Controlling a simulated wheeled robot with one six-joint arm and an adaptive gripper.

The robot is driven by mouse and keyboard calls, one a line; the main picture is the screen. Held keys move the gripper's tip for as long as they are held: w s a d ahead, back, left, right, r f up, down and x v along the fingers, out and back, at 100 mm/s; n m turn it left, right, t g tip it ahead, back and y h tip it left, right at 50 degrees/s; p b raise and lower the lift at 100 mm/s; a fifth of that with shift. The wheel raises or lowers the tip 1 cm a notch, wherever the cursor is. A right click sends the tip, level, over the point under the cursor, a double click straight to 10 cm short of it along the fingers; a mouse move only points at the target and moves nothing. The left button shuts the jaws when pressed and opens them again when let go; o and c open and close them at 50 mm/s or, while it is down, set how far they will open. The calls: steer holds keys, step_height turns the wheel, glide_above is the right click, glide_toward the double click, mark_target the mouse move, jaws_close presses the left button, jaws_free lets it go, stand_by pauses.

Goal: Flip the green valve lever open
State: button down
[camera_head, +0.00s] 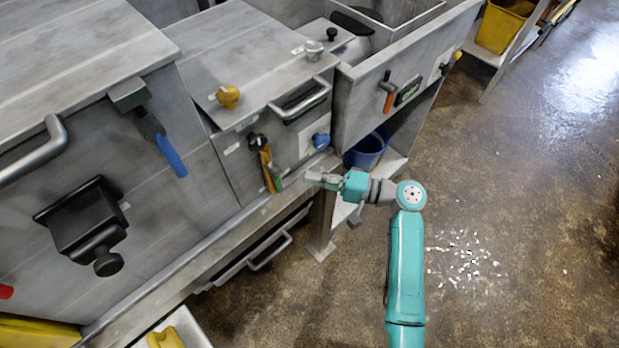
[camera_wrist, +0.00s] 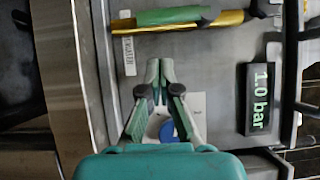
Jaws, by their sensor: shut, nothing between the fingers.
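The green valve lever (camera_head: 275,178) is on the front of the middle grey cabinet, low beside a yellow-orange bar. In the wrist view the green lever (camera_wrist: 170,16) lies across the top of the picture against the yellow bar (camera_wrist: 232,19). My gripper (camera_head: 312,180) is just right of the lever in the head view, pointing towards the cabinet. In the wrist view my gripper (camera_wrist: 160,70) has its fingertips together and empty. A visible gap separates them from the lever in that view. Whether the lever touches the fingers in depth cannot be told.
A blue knob (camera_head: 321,140) is above my gripper and shows behind the fingers in the wrist view (camera_wrist: 166,131). A display reading 1.0 bar (camera_wrist: 260,98) is nearby. A blue-handled lever (camera_head: 170,155) is at left. Open floor (camera_head: 520,230) lies at right.

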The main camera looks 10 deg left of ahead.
steer(key=d, duration=0.8)
steer(key=shift+s+d, duration=0.3)
steer(key=s+f+m+t+h, duration=0.2)
steer(key=s+f+t+h, duration=0.15)
steer(key=f, duration=0.45)
steer(key=s+f+m+t+h, duration=0.3)
steer(key=s+f, duration=0.2)
steer(key=f, duration=0.2)
steer(key=s+d+f+t+h, duration=0.1)
steer(key=s+d+f+h, duration=0.1)
steer(key=s+d+h, duration=0.3)
steer(key=s+d+f+t+h, duration=0.1)
steer(key=s+d+f, duration=0.15)
steer(key=s, duration=0.45)
steer(key=s+d+r+n+t+h, duration=0.2)
steer(key=s+d+r+h, duration=0.35)
steer(key=s, duration=0.45)
steer(key=s+d+r+n+t, duration=0.1)
steer(key=s+r+n, duration=0.1)
steer(key=r, duration=0.5)
steer(key=s+d+r+n+t, duration=0.1)
steer(key=s+r+n+t, duration=0.1)
steer(key=s+r, duration=0.3)
step_height(320, 180, up, 3)
steer(key=shift+s+d+r, duration=0.2)
steer(key=shift+s+d, duration=0.05)
steer(key=shift+d, duration=0.1)
